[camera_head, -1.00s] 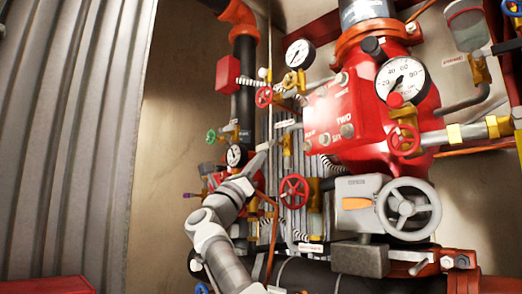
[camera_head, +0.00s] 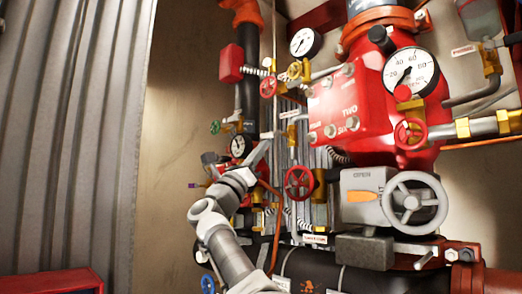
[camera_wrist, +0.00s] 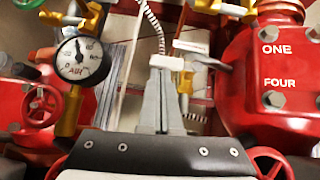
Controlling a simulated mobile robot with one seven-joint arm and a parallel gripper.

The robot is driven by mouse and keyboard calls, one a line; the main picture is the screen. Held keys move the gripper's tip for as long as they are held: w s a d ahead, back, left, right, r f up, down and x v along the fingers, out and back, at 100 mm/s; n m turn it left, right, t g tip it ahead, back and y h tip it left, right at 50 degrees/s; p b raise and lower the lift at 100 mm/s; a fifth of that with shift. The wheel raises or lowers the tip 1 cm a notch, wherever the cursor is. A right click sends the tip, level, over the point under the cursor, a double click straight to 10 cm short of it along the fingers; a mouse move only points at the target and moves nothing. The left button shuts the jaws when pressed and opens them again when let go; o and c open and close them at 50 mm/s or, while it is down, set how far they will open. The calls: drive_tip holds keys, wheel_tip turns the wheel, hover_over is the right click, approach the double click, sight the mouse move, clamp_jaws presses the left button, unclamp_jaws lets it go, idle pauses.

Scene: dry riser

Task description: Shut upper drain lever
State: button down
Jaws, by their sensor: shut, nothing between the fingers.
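My gripper (camera_head: 262,150) is shut and points up among the pipes in the middle of the head view. In the wrist view its grey fingers (camera_wrist: 163,85) are together with nothing between them. A pale lever (camera_head: 271,135) reaches left from a brass valve (camera_head: 292,134), just above the fingertips. In the wrist view the lever's pale end (camera_wrist: 166,62) lies across the fingertips, and the brass valve (camera_wrist: 186,78) is just right of them. Touch between fingers and lever cannot be told. The lever is partly hidden by the gripper.
A small air gauge (camera_wrist: 78,58) is left of the fingers. A red handwheel (camera_head: 299,183) and the red valve body (camera_head: 365,115) are at the right. A grey-wheeled actuator (camera_head: 413,203) sits lower right. Bare wall (camera_head: 175,150) leaves free room at the left.

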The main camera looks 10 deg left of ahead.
drive_tip(key=s+a+b, duration=0.4)
drive_tip(key=s+a, duration=0.3)
drive_tip(key=s, duration=0.3)
drive_tip(key=shift+s+f, duration=0.35)
drive_tip(key=shift+s, duration=0.05)
